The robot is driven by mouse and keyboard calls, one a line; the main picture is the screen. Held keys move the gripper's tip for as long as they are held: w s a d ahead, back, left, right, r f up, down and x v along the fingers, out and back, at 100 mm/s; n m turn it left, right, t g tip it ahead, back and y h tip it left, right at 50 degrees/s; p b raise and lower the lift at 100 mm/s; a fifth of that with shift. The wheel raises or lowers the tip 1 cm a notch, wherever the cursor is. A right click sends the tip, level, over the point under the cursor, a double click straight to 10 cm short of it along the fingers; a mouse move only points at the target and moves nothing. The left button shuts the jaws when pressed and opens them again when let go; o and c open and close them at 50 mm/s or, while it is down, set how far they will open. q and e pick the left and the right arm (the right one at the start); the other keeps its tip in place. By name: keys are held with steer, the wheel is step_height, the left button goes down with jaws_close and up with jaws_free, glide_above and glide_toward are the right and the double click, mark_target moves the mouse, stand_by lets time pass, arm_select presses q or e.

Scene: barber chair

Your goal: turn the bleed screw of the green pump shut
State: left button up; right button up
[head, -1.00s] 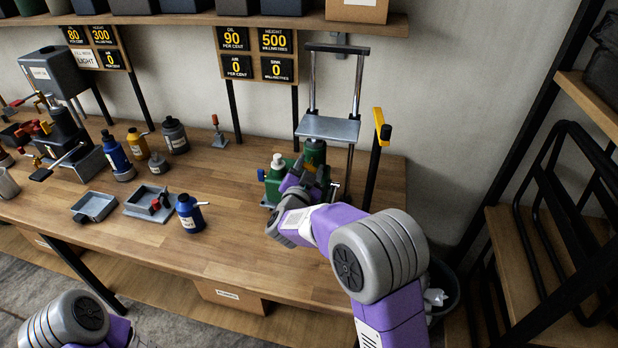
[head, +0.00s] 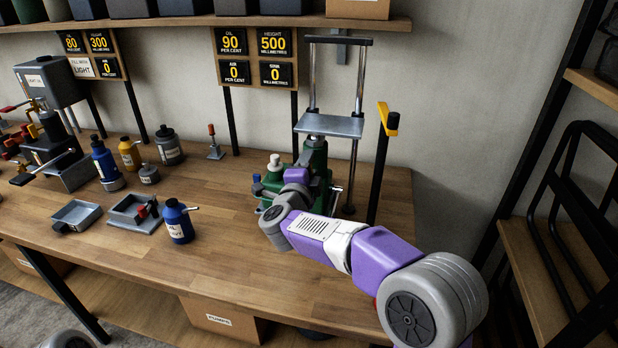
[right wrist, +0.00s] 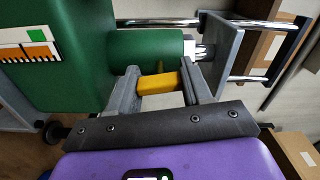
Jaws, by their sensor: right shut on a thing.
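The green pump (head: 316,160) stands at the right end of the workbench, under a grey plate on two upright rods. My right gripper (right wrist: 158,85) is at the pump, with its fingers on both sides of a yellow bar (right wrist: 159,83) and shut on it. In the right wrist view the bar lies right beside the green cylinder (right wrist: 145,52) of the pump. I take the bar to be the bleed screw's handle, but its screw end is not clear. In the head view my wrist hides the fingers and the bar. My left gripper is out of view.
A black post with a yellow top (head: 388,120) stands right of the pump. The bench front (head: 245,260) is clear. A dark rack (head: 570,230) stands at the right.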

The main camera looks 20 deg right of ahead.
steer(key=shift+m+b, duration=0.8)
steer(key=shift+m, duration=0.2)
steer(key=o, duration=1.1)
steer(key=shift+c, duration=0.2)
steer(key=shift+s, duration=0.1)
steer(key=v, duration=0.7)
steer(key=shift+a+p, duration=0.2)
steer(key=shift+p, duration=0.2)
